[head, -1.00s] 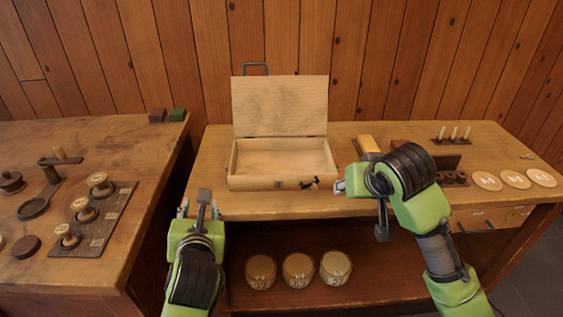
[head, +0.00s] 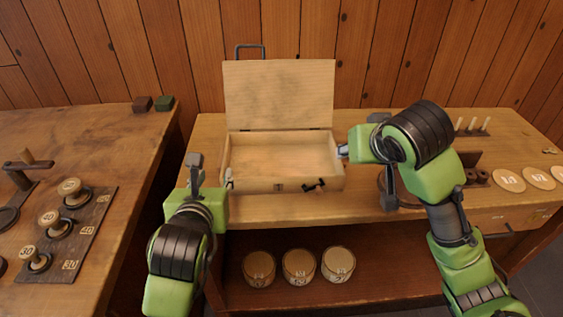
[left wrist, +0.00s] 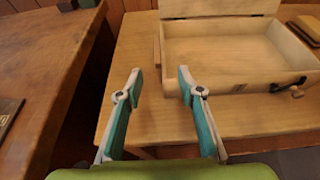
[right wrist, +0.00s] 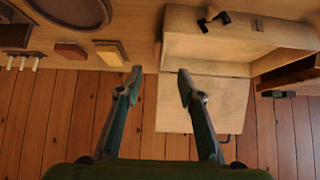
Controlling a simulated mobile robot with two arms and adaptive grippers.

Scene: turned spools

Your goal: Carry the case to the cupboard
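The case is a pale wooden box (head: 255,187) on the workbench, its lid (head: 280,95) standing open and its visible inside empty. A dark latch (head: 314,185) is on its front, and a grey metal loop (head: 249,52) shows above the lid. My left gripper (head: 208,180) is beside the case's left front corner. In the left wrist view its fingers (left wrist: 160,80) are apart and empty, with the case (left wrist: 235,87) to their right. My right gripper (head: 343,152) is at the case's right wall. In the right wrist view its fingers (right wrist: 160,78) are apart, near the case (right wrist: 205,52). No cupboard is recognisable.
Another table (head: 110,145) stands at the left, holding a spool board (head: 82,228) and two small blocks. Several lidded jars (head: 298,265) stand on the shelf below. A plank wall is behind.

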